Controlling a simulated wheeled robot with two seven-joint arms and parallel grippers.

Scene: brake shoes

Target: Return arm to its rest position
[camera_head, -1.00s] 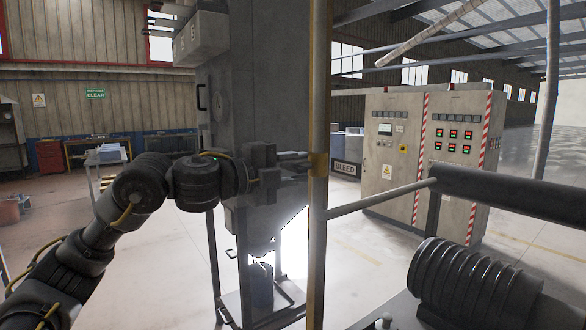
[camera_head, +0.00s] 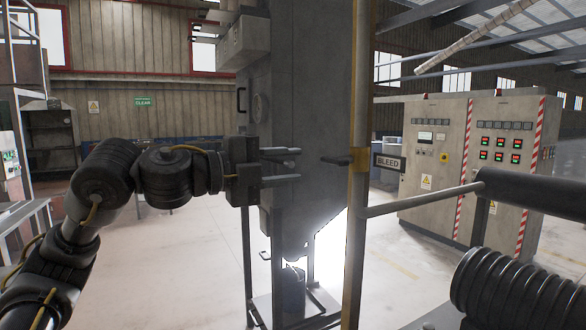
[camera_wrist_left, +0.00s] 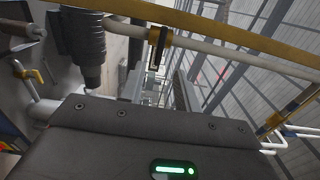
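My left arm comes in from the left in the head view. Its gripper (camera_head: 284,165) is open, its two fingers apart with nothing between them. It stands left of the yellow upright pole (camera_head: 359,200), clear of it. A small dark handle (camera_head: 336,160) sticks out left from a yellow fitting on that pole, beside the BLEED sign (camera_head: 389,162). The wrist view shows a yellow bar (camera_wrist_left: 225,38) across the top and a black and yellow piece (camera_wrist_left: 157,48) hanging below it. My right gripper is not in view.
A tall grey machine column (camera_head: 305,90) stands just behind the gripper. A pale slanting pipe (camera_head: 425,200) and a ribbed black part (camera_head: 515,290) are at the right. Control cabinets (camera_head: 470,165) stand behind.

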